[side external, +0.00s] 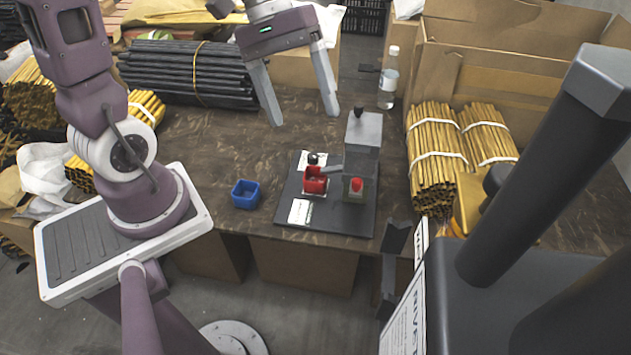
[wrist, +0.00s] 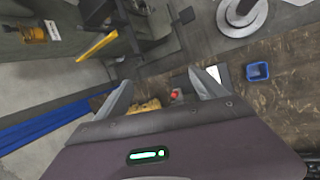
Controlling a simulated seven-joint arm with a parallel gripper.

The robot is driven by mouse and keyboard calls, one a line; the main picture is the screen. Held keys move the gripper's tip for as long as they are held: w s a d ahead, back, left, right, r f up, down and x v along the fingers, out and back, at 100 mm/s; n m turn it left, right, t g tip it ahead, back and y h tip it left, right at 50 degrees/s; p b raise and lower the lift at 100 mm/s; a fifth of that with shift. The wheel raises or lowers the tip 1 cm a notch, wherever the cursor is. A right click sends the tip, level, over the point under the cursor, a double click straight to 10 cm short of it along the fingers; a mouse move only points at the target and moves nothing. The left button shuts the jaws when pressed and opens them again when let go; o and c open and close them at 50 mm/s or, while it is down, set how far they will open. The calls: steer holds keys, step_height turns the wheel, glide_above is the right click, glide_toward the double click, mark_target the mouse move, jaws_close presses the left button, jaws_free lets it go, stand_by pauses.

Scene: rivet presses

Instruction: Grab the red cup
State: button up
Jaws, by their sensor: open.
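A small red cup-like holder (side external: 315,181) sits on the dark base board (side external: 345,222) of a small grey press (side external: 363,135) in the side external view. A black knob or piece shows at its top, and I cannot tell whether it belongs to it. A separate red button (side external: 357,184) is on the front of the press. My gripper (side external: 304,117) is open and empty, in the air above and behind the red holder, apart from it. In the wrist view a small red patch (wrist: 174,95) shows between the open fingers; I cannot tell which red part it is.
A blue open box (side external: 245,194) stands left of the board; it also shows in the wrist view (wrist: 257,71). A clear bottle (side external: 389,78) stands behind the press. Bundles of yellow rods (side external: 436,155) lie right, black rods (side external: 190,72) back left. A large dark machine fills the right foreground.

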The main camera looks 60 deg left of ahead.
steer(key=w+a+f+n+t+h, duration=0.1)
steer(key=w+a+f+n+h, duration=0.3)
steer(key=w+a+f+n, duration=0.25)
steer(key=n+t+h, duration=0.2)
steer(key=n+t, duration=0.3)
steer(key=n, duration=0.4)
glide_above(315, 175)
steer(key=s, duration=0.4)
step_height(315, 175, down, 17)
steer(key=f+n+t, duration=0.1)
steer(key=f, duration=0.2)
steer(key=s+a+f+n+t+y, duration=0.1)
steer(key=f+n, duration=0.1)
steer(key=s+a+f+n+t, duration=0.1)
steer(key=f, duration=0.2)
steer(key=shift+a+f+n+y, duration=0.2)
steer(key=shift+f+n+y, duration=0.1)
steer(key=shift+y, duration=0.1)
steer(key=x, duration=0.6)
steer(key=shift+w+d, duration=0.15)
steer(key=shift+d, duration=0.05)
steer(key=shift+w+d, duration=0.15)
steer(key=shift+w, duration=0.1)
steer(key=c, duration=1.6)
